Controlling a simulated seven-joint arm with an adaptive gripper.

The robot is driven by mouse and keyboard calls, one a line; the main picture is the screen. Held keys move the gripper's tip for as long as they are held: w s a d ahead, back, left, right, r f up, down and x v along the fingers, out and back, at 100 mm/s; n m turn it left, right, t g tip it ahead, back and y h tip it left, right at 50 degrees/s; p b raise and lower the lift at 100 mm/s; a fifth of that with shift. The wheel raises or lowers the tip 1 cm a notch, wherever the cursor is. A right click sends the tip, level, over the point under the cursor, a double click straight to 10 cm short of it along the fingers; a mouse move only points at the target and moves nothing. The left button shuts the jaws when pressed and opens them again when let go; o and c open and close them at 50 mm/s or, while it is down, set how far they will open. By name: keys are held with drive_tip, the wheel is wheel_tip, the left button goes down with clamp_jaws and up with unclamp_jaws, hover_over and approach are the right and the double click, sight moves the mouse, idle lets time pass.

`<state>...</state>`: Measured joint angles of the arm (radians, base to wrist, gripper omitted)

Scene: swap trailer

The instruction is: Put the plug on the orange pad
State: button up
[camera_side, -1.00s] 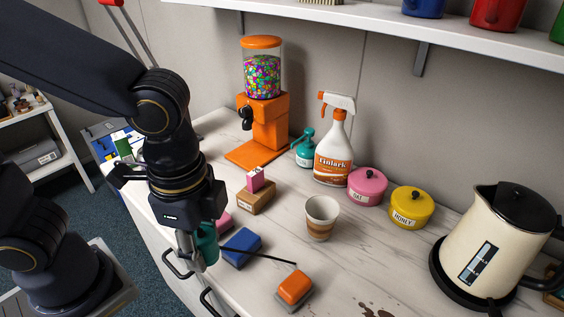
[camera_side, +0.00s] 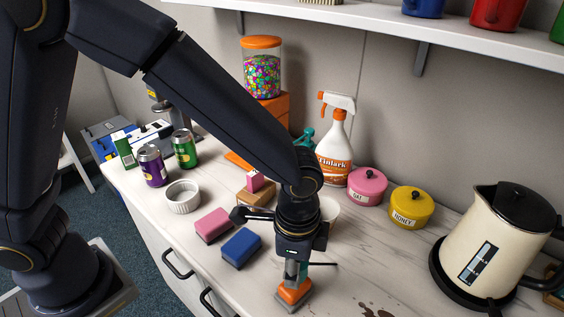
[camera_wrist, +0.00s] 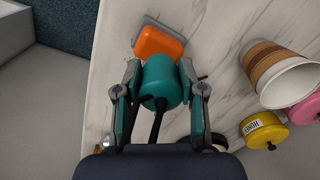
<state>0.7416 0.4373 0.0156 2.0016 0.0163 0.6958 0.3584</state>
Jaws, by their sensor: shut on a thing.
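The teal plug (camera_wrist: 161,80) is a rounded cylinder with a thin black rod or cord on it. My gripper (camera_wrist: 160,98) is shut on it, with one finger on each side. The orange pad (camera_wrist: 160,41), on a grey base, lies just beyond the plug in the wrist view. In the side view my gripper (camera_side: 299,271) points down over the orange pad (camera_side: 291,295). The plug shows there only as a small teal part between the fingers. I cannot tell whether the plug touches the pad.
A blue block (camera_side: 241,247) and a pink block (camera_side: 213,225) lie left of my gripper. A paper cup (camera_wrist: 280,72) stands close by on the right, with the yellow honey pot (camera_side: 411,206) and the kettle (camera_side: 492,245) farther right. The counter's front edge is near.

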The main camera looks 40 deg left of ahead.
drive_tip(key=shift+f, duration=0.95)
drive_tip(key=shift+f, duration=0.15)
drive_tip(key=o, duration=1.1)
drive_tip(key=shift+o, duration=0.2)
